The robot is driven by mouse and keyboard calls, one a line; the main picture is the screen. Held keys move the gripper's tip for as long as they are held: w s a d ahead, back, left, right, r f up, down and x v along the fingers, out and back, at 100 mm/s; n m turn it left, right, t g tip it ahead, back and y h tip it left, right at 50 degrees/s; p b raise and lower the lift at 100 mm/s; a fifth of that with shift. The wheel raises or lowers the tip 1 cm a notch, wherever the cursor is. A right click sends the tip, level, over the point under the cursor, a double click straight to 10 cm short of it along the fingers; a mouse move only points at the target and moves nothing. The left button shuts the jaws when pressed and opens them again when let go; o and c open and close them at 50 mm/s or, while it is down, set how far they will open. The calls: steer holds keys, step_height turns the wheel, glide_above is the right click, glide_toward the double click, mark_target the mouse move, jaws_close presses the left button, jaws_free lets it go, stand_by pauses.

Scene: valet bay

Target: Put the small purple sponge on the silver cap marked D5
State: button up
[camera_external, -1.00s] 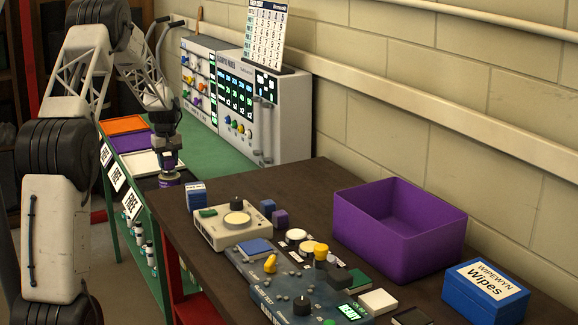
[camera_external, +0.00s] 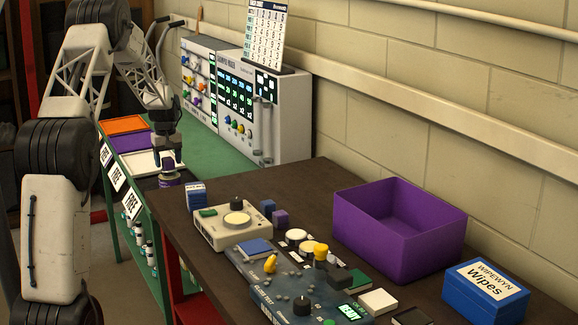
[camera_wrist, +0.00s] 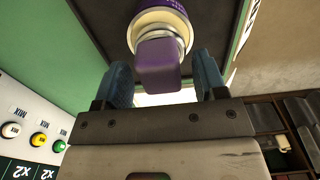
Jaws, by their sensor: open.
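The small purple sponge (camera_wrist: 159,66) shows in the wrist view between my fingertips. It appears to sit on the silver cap (camera_wrist: 157,30) of a bottle with a purple label (camera_wrist: 160,7). The sponge covers part of the cap, and no D5 mark can be read. My gripper (camera_wrist: 164,82) is open, with one blue finger on each side of the sponge and gaps between. In the external view my gripper (camera_external: 168,160) is just above the purple-labelled bottle (camera_external: 170,180), at the near end of the green bench; the sponge is too small to make out there.
A dark table holds a cream device (camera_external: 230,236), a purple cube (camera_external: 280,218), a blue cube (camera_external: 267,207), a purple bin (camera_external: 400,245) and a blue wipes box (camera_external: 486,292). Orange (camera_external: 122,124) and purple trays lie on the green bench (camera_external: 215,160), beside a white machine (camera_external: 280,115).

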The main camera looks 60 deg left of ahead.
mark_target(169, 159)
step_height(169, 159, up, 12)
steer(key=shift+f, duration=0.25)
stand_by(0.3)
stand_by(0.9)
